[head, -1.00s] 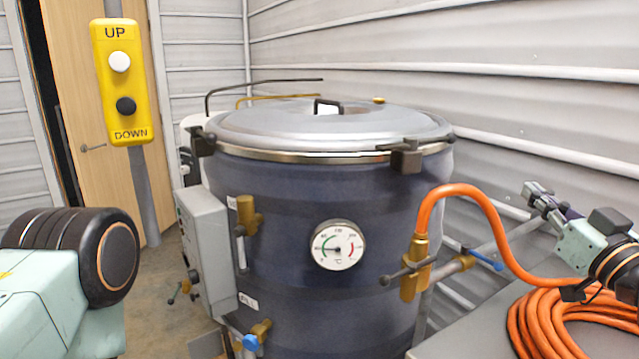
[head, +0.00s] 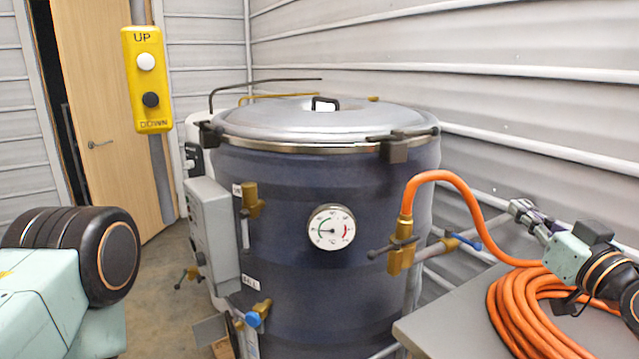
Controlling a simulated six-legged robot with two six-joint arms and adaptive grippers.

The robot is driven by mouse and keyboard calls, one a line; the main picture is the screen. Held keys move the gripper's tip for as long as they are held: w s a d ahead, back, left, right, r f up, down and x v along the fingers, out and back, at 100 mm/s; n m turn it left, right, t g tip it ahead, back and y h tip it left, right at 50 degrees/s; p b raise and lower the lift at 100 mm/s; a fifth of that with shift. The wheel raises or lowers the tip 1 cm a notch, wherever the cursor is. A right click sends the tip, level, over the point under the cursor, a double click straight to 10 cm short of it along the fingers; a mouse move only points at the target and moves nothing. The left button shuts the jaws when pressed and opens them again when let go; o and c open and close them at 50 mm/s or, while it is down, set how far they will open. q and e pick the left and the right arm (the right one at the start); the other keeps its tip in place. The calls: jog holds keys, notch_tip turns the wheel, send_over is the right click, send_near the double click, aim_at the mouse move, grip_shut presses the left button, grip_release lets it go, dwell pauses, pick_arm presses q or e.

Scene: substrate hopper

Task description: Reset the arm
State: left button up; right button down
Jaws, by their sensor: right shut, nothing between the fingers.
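My right gripper (head: 523,212) is at the right of the head view, above the grey table and just behind the coiled orange hose. It points up and to the left, is shut and holds nothing. My right arm comes in from the right edge. At the left edge a pale green and black part of my left arm shows, but the left gripper is out of view.
A dark blue vessel (head: 290,235) with a metal lid (head: 280,122) and a dial gauge (head: 332,227) fills the middle. An orange hose (head: 520,310) lies coiled on the grey table (head: 430,330). A yellow UP/DOWN control box (head: 147,80) hangs before a wooden door (head: 100,110).

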jog(key=s+a+f+g, duration=0.2)
jog(key=s+f+g, duration=0.1)
jog(key=f, duration=0.5)
jog(key=s+a+f+m+g, duration=0.1)
jog(key=s+a+f+g, duration=0.15)
jog(key=f, duration=0.65)
jog(key=s+a+f+g, duration=0.3)
jog(key=f+g, duration=0.1)
jog(key=f, duration=0.4)
jog(key=s+a+f+m+g+h, duration=0.15)
jog(key=s+f+g, duration=0.35)
jog(key=s+f, duration=0.65)
jog(key=s+a+f+g+h, duration=0.15)
jog(key=s+f+g, duration=0.45)
jog(key=s, duration=1.1)
pick_arm(q)
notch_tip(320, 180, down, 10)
jog(key=b, duration=0.9)
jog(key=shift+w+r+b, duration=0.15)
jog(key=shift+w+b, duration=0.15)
jog(key=shift+b, duration=0.1)
pick_arm(e)
notch_tip(320, 180, down, 10)
jog(key=w+t, duration=0.1)
jog(key=shift+d+f, duration=0.25)
jog(key=shift+d, duration=0.1)
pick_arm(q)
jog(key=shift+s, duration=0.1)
pick_arm(e)
jog(key=shift+t, duration=0.25)
